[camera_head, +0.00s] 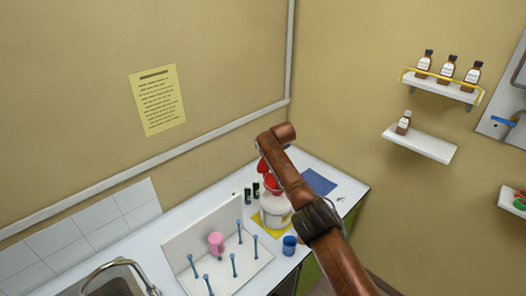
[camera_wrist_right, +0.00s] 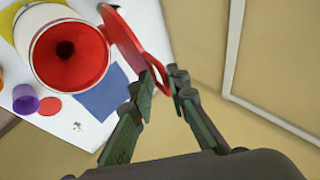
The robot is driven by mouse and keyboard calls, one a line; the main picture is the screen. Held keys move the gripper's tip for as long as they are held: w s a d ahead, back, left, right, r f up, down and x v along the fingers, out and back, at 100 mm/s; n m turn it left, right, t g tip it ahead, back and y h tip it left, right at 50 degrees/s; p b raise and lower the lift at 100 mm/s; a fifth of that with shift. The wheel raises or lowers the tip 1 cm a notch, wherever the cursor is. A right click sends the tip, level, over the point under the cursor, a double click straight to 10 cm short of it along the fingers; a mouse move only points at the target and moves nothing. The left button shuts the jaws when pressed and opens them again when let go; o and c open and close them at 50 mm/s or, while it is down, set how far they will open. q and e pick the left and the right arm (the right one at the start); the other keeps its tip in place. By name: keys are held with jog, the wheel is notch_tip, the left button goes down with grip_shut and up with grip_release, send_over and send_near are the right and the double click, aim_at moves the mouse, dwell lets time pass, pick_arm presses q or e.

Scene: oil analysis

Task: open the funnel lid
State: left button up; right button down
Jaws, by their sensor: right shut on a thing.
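The red funnel (camera_wrist_right: 68,52) sits in the mouth of a white bucket (camera_wrist_right: 40,20) in the right wrist view. Its red lid (camera_wrist_right: 122,38) stands tilted up at the funnel's right side, leaving the dark funnel hole uncovered. My right gripper (camera_wrist_right: 163,80) is shut on the lid's edge tab, with its fingertips on either side. In the head view, the white bucket (camera_head: 274,212) stands on the counter and red parts (camera_head: 271,183) show above it, partly hidden by my right arm. The right fingertips are hidden there. My left gripper is in neither view.
A blue mat (camera_head: 319,181) lies behind the bucket. A blue cup (camera_head: 289,245) stands in front of it. A peg rack (camera_head: 220,250) with a pink cup (camera_head: 216,242) is to the left, near the sink tap (camera_head: 120,264). Small dark bottles (camera_head: 248,195) stand beside the bucket.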

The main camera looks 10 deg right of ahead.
jog(key=shift+w+a+r, duration=0.15)
jog(key=shift+w+a, duration=0.1)
jog(key=shift+w, duration=0.45)
jog(key=shift+a, duration=0.15)
jog(key=shift+w, duration=0.1)
jog(key=c, duration=2.2)
grip_release()
jog(key=shift+o, duration=0.4)
jog(key=shift+w, duration=0.2)
jog(key=shift+f, duration=0.2)
jog(key=shift+s, duration=0.1)
